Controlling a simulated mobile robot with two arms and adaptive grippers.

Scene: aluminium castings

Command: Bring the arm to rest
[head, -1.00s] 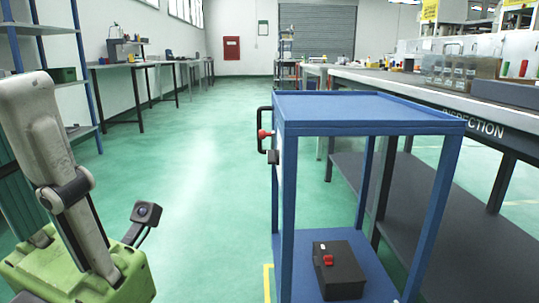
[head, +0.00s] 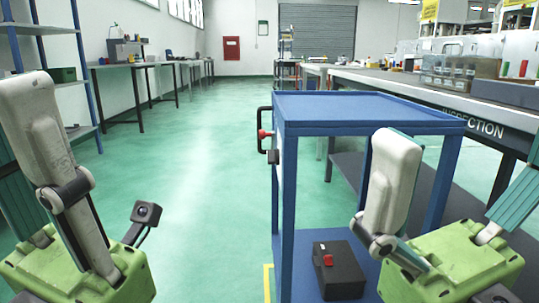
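My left gripper (head: 30,92) is at the left edge of the head view. Its pale finger points up from a green housing with a small camera on a bracket. My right gripper (head: 398,150) is at the lower right, its pale finger pointing up in front of the blue cart (head: 365,107). Each gripper is seen from the side, so the gap between its fingers is hidden. I see nothing held in either.
The cart's top is bare; a black box (head: 340,280) with a red part stands on its lower shelf. The inspection bench (head: 455,112) runs along the right, with bins on it. A blue-posted rack (head: 82,62) stands at left. The green floor between is clear.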

